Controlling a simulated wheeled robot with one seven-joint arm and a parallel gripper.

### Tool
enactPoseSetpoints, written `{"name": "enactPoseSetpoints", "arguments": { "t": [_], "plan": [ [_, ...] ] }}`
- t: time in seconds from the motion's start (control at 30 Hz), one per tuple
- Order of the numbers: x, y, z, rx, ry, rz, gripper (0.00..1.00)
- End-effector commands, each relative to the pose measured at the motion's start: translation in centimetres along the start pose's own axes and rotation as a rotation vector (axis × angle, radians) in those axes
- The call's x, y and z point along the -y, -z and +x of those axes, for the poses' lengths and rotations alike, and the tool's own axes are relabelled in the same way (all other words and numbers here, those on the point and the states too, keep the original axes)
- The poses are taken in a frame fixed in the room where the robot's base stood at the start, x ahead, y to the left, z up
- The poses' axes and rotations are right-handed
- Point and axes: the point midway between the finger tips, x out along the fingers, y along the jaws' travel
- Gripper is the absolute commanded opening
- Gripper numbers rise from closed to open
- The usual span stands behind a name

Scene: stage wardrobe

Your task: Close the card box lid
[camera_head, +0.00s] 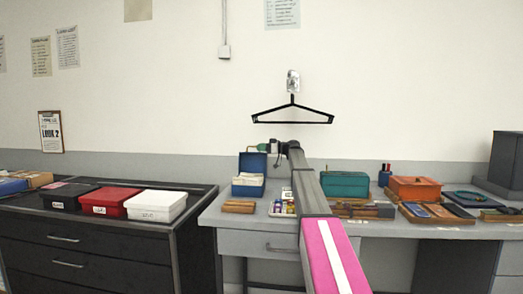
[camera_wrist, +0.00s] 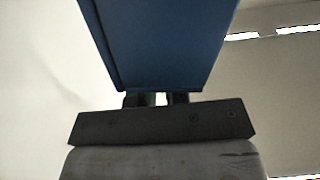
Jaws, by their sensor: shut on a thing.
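The blue card box (camera_head: 247,190) stands on the grey desk in the head view, with pale cards showing in it. Its blue lid (camera_head: 252,163) stands up, open, at the back of the box. My gripper (camera_head: 264,148) is at the lid's upper edge. In the wrist view the lid (camera_wrist: 160,45) fills the upper middle, and my gripper (camera_wrist: 155,98) is shut on its edge. The fingertips are mostly hidden behind the lid there.
A wooden block (camera_head: 238,207) lies in front of the box, and a tray of small coloured items (camera_head: 283,208) is to its right. A teal box (camera_head: 344,184) and an orange box (camera_head: 415,188) stand farther right. A black hanger (camera_head: 292,115) hangs above.

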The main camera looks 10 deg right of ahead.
Motion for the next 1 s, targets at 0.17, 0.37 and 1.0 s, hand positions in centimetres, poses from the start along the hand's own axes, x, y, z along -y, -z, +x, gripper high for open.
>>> {"name": "enactPoseSetpoints", "arguments": {
  "t": [0.17, 0.37, 1.0],
  "plan": [
    [2.7, 0.7, -0.1, -0.002, -0.003, -0.149, 0.0],
    [5.9, 0.9, -0.1, -0.003, -0.002, -0.338, 0.0],
    [14.6, -1.6, -0.1, -0.005, -0.002, -0.821, 0.0]
  ]
}}
